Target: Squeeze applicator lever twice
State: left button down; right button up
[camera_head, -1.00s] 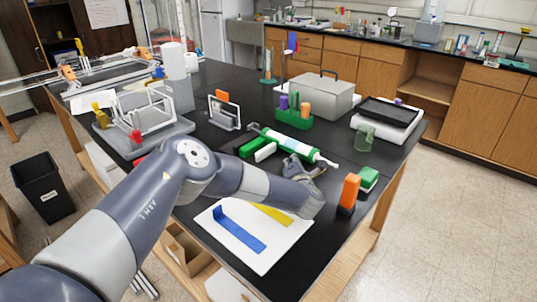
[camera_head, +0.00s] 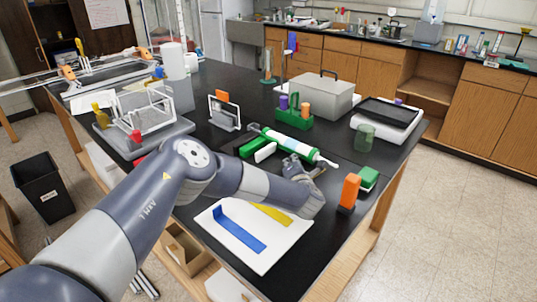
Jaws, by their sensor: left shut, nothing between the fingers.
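The applicator (camera_head: 291,145) is a white and green tube with a white nozzle pointing right. It lies in green supports on the black table. A white part and a green part (camera_head: 258,149) sit at its left end; I cannot tell for sure which piece is the lever. My left gripper (camera_head: 303,168) is just in front of the tube's right half. It is shut with nothing between its fingers. Its fingertips are small and partly hidden by the wrist, so I cannot tell whether they touch the tube. My right gripper is not in view.
A white board (camera_head: 252,241) with blue and yellow strips lies in front. An orange and black block (camera_head: 349,191) and a green block (camera_head: 368,179) stand to the right. A translucent green cup (camera_head: 364,138), a green rack (camera_head: 293,120) and a grey case (camera_head: 321,95) stand behind.

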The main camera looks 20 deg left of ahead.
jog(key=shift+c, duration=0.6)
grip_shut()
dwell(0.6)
